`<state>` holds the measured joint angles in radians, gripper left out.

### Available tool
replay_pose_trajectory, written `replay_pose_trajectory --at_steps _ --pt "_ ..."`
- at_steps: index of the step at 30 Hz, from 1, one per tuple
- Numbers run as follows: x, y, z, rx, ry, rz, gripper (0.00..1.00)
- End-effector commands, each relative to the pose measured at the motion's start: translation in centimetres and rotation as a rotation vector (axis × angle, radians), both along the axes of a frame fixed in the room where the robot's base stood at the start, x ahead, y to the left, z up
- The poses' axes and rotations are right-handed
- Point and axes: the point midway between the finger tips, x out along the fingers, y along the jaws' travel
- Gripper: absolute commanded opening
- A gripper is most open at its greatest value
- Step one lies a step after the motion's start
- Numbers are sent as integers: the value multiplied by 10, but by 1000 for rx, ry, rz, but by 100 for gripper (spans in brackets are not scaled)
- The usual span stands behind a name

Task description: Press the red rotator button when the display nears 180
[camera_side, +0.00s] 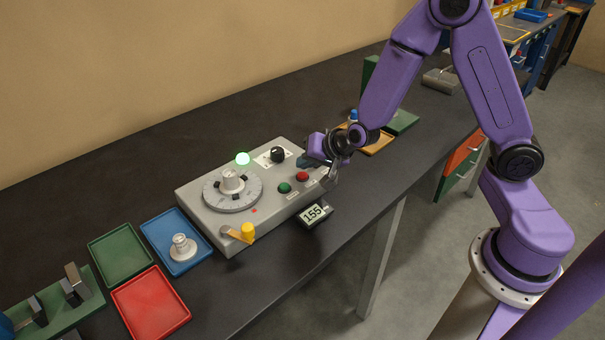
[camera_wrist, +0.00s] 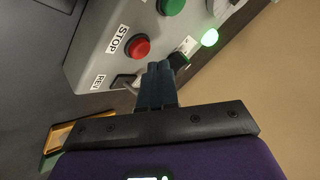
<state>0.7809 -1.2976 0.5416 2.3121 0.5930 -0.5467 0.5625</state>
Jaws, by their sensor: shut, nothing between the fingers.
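The red button (camera_side: 302,176) is on the sloped top of the grey control box (camera_side: 215,232), right of a green button (camera_side: 285,188). In the wrist view the red button (camera_wrist: 138,47) has a STOP label beside it, and part of the green button (camera_wrist: 170,5) shows. The small display (camera_side: 313,213) in front of the box reads 155. My gripper (camera_side: 303,163) is at the box's right end, close behind the red button. In the wrist view its dark fingers (camera_wrist: 159,68) are together and empty, with the red button just past their tips, to the left. No contact with the button shows.
The box also carries a lit green lamp (camera_side: 242,158), a round dial (camera_side: 232,188), a black knob (camera_side: 277,154) and a yellow-handled crank (camera_side: 247,232). Green (camera_side: 122,278), blue (camera_side: 152,225) and red (camera_side: 178,322) trays lie left. An orange tray (camera_side: 380,146) stands behind my gripper.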

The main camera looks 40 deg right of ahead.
Motion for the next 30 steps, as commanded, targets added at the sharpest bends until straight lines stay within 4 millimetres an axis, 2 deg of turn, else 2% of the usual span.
replay_pose_trajectory --at_steps 9,30 --pt "0 0 -8 -1 1 0 0" --pt "0 0 -12 -1 1 -1 0"
